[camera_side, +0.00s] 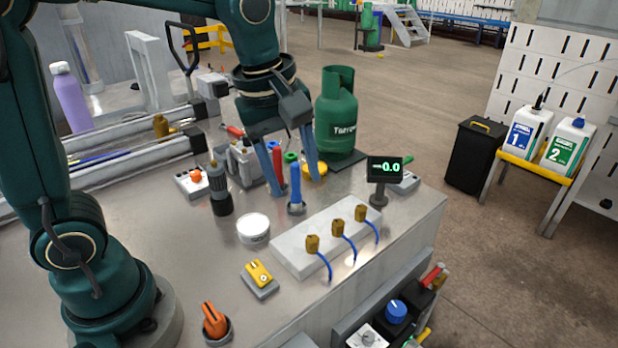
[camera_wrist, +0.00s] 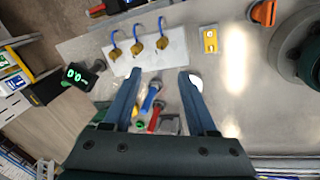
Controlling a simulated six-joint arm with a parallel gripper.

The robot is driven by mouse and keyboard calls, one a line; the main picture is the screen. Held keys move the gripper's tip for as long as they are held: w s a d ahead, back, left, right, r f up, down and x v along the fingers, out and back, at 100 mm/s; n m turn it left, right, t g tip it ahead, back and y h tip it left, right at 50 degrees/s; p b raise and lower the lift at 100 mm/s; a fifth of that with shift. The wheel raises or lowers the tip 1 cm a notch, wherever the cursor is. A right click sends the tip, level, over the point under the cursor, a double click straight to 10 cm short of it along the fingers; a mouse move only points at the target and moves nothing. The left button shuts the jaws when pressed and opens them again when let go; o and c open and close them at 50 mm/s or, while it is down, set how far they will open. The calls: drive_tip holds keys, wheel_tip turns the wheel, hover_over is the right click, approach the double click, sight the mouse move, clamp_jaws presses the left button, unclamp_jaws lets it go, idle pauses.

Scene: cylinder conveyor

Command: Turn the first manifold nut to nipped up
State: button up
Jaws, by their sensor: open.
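The white manifold block (camera_side: 290,262) lies near the table's front edge and bears three brass nuts in a row, each with a blue hose. They are a near-left nut (camera_side: 312,243), a middle nut (camera_side: 338,228) and a far-right nut (camera_side: 361,213). No label shows which is first. In the wrist view the block (camera_wrist: 174,59) and nuts lie beyond the fingertips. My gripper (camera_side: 296,187) is open above the tool holders behind the block. A blue-handled tool (camera_side: 295,178) appears between its fingers; I see no grip on it. It also shows in the wrist view (camera_wrist: 150,98).
A small display (camera_side: 385,169) reads -0.0, right of the tools. A red-handled tool (camera_side: 277,163) and green cylinder (camera_side: 337,118) stand behind. A white round tub (camera_side: 253,228), yellow block (camera_side: 259,274) and orange-handled knob (camera_side: 213,322) lie to the left and front.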

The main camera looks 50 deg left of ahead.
sight(312, 238)
drive_tip(key=w+f+g, duration=0.1)
drive_tip(key=f, duration=0.3)
drive_tip(key=w+d+f+n+g, duration=0.1)
drive_tip(key=f, duration=0.2)
drive_tip(key=shift+w+g, duration=0.3)
drive_tip(key=shift+w, duration=0.05)
drive_tip(key=shift+f, duration=2.65)
clamp_jaws()
